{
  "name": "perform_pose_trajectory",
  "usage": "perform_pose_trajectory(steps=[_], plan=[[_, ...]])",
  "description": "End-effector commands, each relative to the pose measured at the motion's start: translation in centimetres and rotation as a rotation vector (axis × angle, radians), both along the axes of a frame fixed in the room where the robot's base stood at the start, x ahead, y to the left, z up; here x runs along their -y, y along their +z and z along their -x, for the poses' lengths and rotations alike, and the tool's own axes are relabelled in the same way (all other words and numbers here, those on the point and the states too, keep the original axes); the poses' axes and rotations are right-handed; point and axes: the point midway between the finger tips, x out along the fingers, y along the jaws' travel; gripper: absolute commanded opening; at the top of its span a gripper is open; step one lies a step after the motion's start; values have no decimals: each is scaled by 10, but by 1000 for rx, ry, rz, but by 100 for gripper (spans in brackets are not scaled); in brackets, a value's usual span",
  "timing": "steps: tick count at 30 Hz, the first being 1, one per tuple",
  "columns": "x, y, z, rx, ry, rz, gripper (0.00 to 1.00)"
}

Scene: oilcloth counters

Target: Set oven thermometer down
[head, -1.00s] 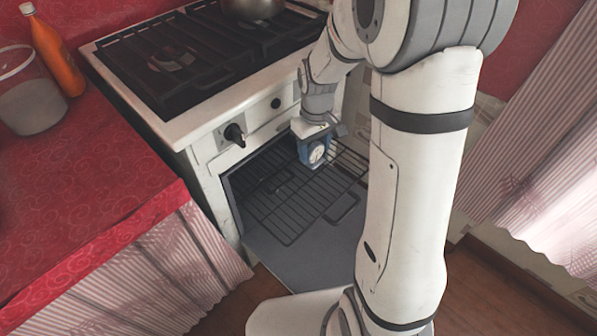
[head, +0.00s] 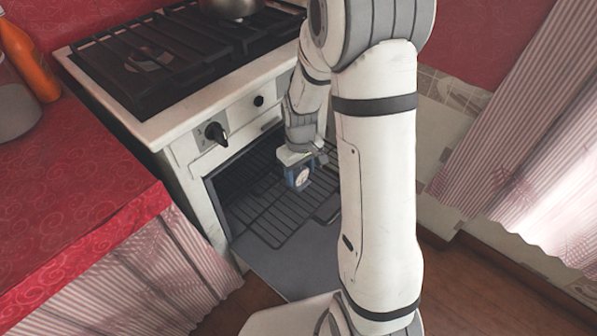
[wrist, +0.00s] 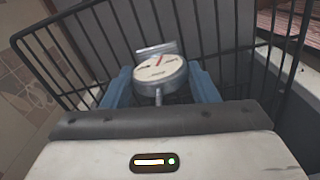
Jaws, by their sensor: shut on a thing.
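The oven thermometer (wrist: 160,70) has a round white dial with a red needle and a metal rim. It sits between the blue fingers of my gripper (wrist: 163,88) in the wrist view, and the jaws are shut on it. In the head view the thermometer's pale dial (head: 301,176) shows at my gripper (head: 298,181), low over the oven rack (head: 270,218). The black wire rack (wrist: 110,38) lies behind the thermometer in the wrist view. I cannot tell whether the thermometer touches the rack.
The oven door (head: 282,271) is open below the rack. The stove top (head: 150,70) with a pot (head: 230,8) stands above. A red-clothed counter (head: 75,210) with an orange bottle (head: 30,65) is at left. A curtain (head: 500,130) hangs at right.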

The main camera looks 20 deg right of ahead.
Motion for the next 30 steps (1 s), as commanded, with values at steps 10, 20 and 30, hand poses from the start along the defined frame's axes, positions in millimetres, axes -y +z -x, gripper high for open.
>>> perform_pose_trajectory(steps=[10, 20, 30], plan=[[0, -3, 0, 0, -1, 0, 68], [1, -2, 0, 0, -2, 0, 75], [1, 53, -1, 4, -3, 0, 75]])
